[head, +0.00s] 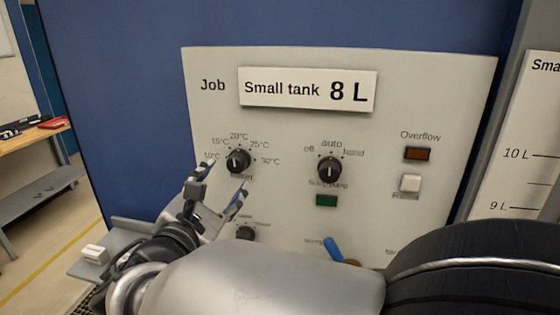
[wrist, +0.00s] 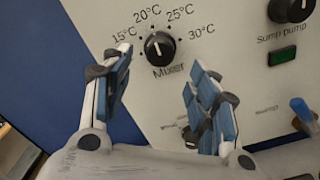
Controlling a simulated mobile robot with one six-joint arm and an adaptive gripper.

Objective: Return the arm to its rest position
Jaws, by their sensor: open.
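My gripper (head: 222,189) is in front of the left part of the white control panel (head: 455,110). Its fingers are apart with nothing between them. In the wrist view my gripper (wrist: 165,95) shows two blue-padded fingers below and to either side of the black mixer temperature knob (wrist: 159,46). The mixer knob also shows in the head view (head: 237,161), just beyond the fingertips. Its white mark points roughly upward. I cannot tell how far the fingertips are from the panel. My arm covers the lower part of the panel.
The sump pump knob (head: 329,169) points at auto, above a dark green lamp (head: 326,201). A blue-handled valve (head: 334,247), an overflow lamp (head: 417,154) and a white button (head: 410,184) are to the right. A small grey ledge (head: 92,268) juts out at lower left. A workbench (head: 30,138) stands far left.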

